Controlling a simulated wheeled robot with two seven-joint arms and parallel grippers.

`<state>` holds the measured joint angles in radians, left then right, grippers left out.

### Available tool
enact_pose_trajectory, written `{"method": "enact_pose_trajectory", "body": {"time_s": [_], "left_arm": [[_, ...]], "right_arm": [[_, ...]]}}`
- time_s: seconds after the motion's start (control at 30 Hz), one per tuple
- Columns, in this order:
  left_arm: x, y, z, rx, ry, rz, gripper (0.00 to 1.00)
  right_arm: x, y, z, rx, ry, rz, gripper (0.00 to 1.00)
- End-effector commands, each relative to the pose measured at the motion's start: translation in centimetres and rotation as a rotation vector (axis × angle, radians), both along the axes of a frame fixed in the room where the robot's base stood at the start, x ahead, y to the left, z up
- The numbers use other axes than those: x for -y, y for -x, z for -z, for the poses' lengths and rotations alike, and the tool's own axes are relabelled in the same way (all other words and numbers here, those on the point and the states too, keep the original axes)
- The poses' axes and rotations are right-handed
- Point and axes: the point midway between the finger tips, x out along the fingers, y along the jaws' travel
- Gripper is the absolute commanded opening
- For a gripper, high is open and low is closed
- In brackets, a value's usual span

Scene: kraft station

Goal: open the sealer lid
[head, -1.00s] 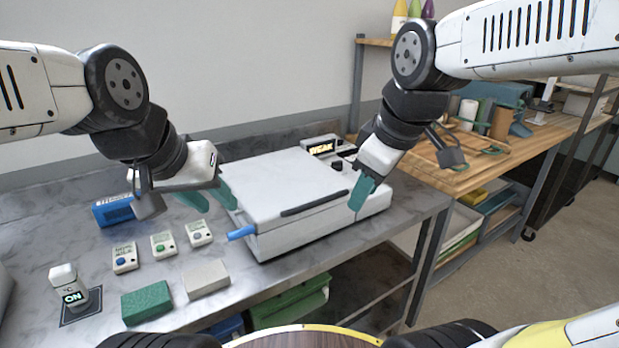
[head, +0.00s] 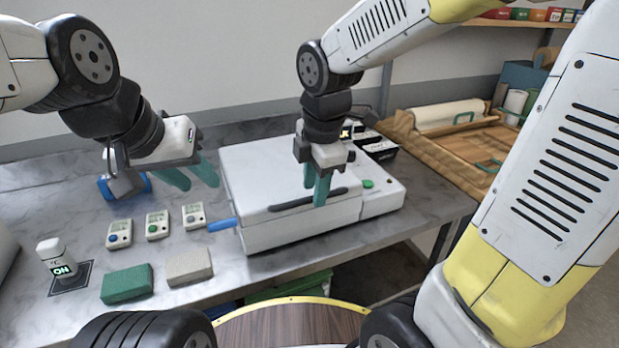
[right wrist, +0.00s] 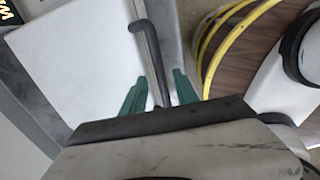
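The sealer is a white box (head: 300,232) on the grey bench, and its flat white lid (head: 250,168) is down. A dark handle bar (head: 338,192) runs along the lid's front edge and also shows in the right wrist view (right wrist: 147,50). My right gripper (head: 315,190) is at the handle, pointing down. In the right wrist view its green fingers (right wrist: 158,90) stand apart, one on each side of the bar; contact cannot be told. My left gripper (head: 193,177) is open and empty, left of the sealer, above the bench.
A blue lever (head: 222,224) sticks out at the sealer's left and a green button (head: 367,184) sits at its right. Several small meters (head: 157,225), a green block (head: 127,283) and a beige block (head: 189,266) lie left. A wooden tray (head: 465,150) stands at right.

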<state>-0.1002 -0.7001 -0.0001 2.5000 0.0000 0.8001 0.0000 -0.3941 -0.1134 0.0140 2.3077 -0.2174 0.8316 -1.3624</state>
Motion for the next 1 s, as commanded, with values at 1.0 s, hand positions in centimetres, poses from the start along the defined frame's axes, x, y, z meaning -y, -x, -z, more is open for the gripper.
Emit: {"method": "enact_pose_trajectory", "body": {"time_s": [1.0], "left_arm": [[0.0, 0.0, 0.0, 0.0, 0.0, 0.0, 0.36]], "right_arm": [[-0.06, -0.14, 1.05, 0.0, -0.001, 0.002, 0.0]]}}
